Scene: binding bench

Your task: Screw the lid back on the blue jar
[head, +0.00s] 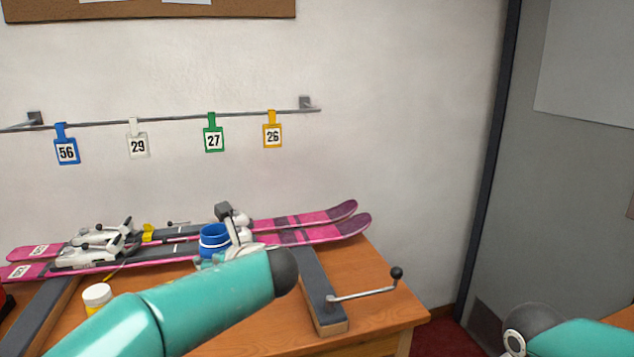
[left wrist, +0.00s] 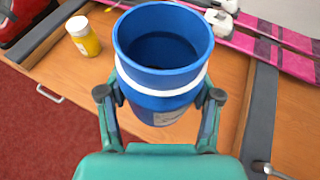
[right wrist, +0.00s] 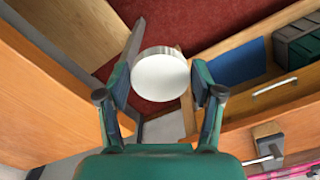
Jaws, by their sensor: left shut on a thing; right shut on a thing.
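The blue jar (head: 214,240) is open at the top, with a white band below its rim. In the left wrist view the jar (left wrist: 162,88) stands between the fingers of my left gripper (left wrist: 160,98), which is shut on it. Its mouth faces the camera and the inside is dark. My right gripper (right wrist: 160,82) is shut on a round white lid (right wrist: 160,74), seen over the floor beside the furniture. In the head view only part of my right arm shows at the lower right; its gripper and the lid are hidden there.
Pink skis (head: 310,235) with bindings lie across the wooden bench (head: 375,310). A grey-topped support with a crank handle (head: 365,294) is right of the jar. A small yellow jar (head: 97,298) with a white lid stands at left. An open drawer (right wrist: 275,95) shows in the right wrist view.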

